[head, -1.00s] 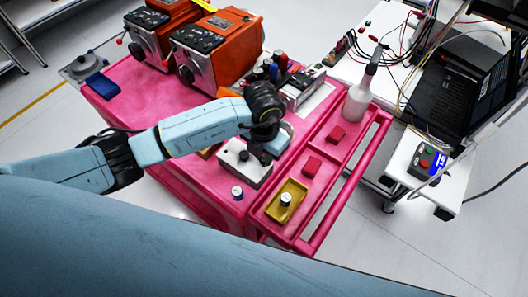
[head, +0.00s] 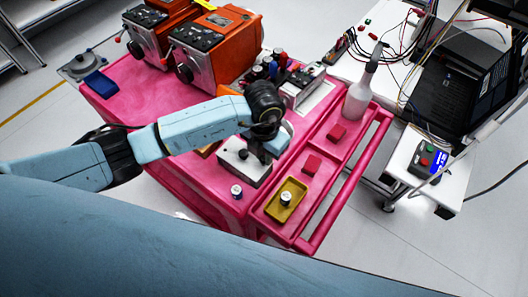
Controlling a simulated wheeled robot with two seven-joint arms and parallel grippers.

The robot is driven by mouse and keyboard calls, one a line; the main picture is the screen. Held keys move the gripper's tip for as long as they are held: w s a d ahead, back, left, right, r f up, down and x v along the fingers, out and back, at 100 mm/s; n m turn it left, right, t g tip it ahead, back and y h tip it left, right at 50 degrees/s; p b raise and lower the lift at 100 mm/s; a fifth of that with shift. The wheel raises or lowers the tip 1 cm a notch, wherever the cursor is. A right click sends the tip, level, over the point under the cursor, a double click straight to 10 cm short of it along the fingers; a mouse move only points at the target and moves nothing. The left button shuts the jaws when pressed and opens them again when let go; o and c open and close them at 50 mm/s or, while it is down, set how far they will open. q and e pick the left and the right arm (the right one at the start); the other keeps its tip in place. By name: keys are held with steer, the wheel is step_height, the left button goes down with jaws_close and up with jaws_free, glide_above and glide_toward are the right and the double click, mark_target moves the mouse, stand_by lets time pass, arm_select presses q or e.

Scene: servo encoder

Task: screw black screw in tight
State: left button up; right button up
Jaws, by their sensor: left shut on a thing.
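My left gripper (head: 262,152) reaches down over a light grey block (head: 236,168) on the pink cart. Its fingers are small and dark in the head view, close together at the block's top right part. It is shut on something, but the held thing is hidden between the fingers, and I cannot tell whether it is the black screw. A dark round spot (head: 243,154) shows on the block's top beside the fingers. My right gripper is not in view.
A yellow tray (head: 272,211) holding a small white-topped cylinder (head: 285,198) and red blocks (head: 311,167) lie in the cart's side trough. Another small cylinder (head: 236,191) stands near the front edge. Orange machines (head: 217,45) and a spray bottle (head: 359,95) stand farther back.

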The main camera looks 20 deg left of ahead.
arm_select(q)
steer(key=shift+f+b, duration=0.5)
steer(key=shift+f, duration=0.25)
